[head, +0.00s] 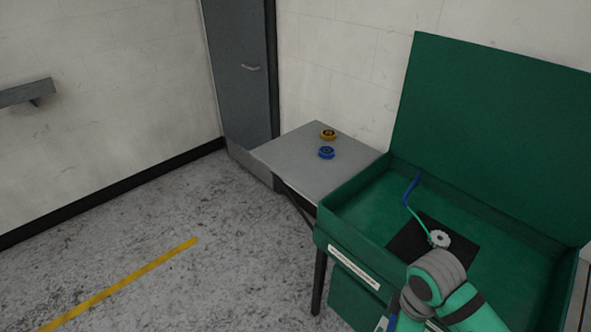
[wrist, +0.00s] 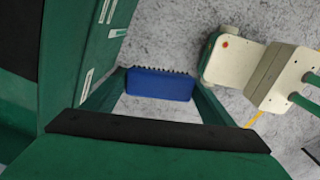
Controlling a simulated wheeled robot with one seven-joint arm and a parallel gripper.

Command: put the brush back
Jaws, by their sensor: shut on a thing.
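The blue brush (wrist: 158,84), a block with a row of dark bristles along its far edge, is between the fingertips of my gripper (wrist: 157,78) in the wrist view. My gripper is shut on it. Grey floor shows beneath and beyond the brush, and the green washing stand's side (wrist: 75,65) is just to the left. In the head view my wrist hides most of the gripper in front of the stand; a small blue piece shows at the bottom edge, and I cannot tell if it is the brush.
The green stand's basin (head: 365,205) has a raised lid (head: 500,130). A thin blue-and-teal tube (head: 411,190) and a pale toothed disc (head: 440,239) are inside. A grey table (head: 300,160) behind holds an orange spool (head: 328,134) and a blue spool (head: 326,152). Floor at left is clear.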

